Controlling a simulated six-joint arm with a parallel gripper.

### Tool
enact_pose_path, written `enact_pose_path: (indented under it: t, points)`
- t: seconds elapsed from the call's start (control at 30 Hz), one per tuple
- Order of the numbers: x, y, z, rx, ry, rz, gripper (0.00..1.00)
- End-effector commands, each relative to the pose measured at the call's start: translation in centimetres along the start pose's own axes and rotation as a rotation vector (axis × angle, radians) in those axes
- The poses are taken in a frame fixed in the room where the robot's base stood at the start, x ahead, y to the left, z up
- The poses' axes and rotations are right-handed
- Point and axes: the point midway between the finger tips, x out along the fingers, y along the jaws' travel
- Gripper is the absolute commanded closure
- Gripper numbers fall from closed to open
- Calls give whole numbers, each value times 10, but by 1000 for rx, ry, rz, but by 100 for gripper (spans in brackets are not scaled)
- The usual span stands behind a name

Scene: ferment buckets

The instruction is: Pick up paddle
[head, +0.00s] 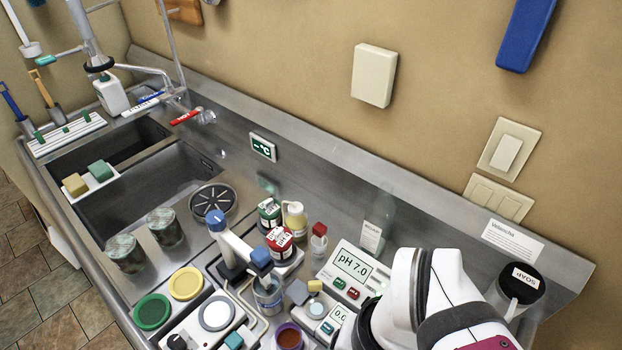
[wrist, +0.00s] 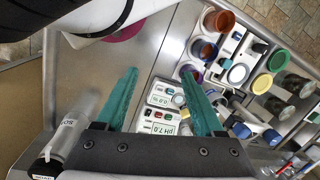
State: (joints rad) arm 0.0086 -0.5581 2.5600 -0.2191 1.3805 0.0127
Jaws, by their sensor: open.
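No object in either view can be told for certain as the paddle. A blue flat-sided item (head: 525,35) hangs on the wall at the top right of the head view, its upper part cut off. My gripper (wrist: 160,72) shows in the wrist view with its two teal fingers spread apart and nothing held between them. It is above the steel counter (wrist: 150,52), near the pH meter (wrist: 160,122). In the head view my white arm covers the lower right, and the fingers cannot be seen there.
The pH meter also shows in the head view (head: 350,268). Jars, bottles and coloured lids such as the yellow lid (head: 186,283) crowd the counter's middle. A double sink (head: 165,190) lies to the left.

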Motion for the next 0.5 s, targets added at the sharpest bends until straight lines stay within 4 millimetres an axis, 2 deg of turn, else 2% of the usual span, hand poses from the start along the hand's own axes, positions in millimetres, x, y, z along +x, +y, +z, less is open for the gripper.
enact_pose_path:
  t: [0.13,0.17,0.2,0.27,0.3,0.37,0.4,0.5]
  points:
    - [-2,-2,-3,3,1,1,30]
    - [-7,-5,-10,8,1,5,30]
    - [-16,-14,-24,22,3,11,30]
    - [-33,-33,-60,52,10,28,30]
    - [-44,-50,-91,79,19,42,30]
    - [-54,-76,-140,126,34,62,30]
    - [-55,-92,-171,157,45,75,30]
    - [-47,-126,-236,226,75,99,30]
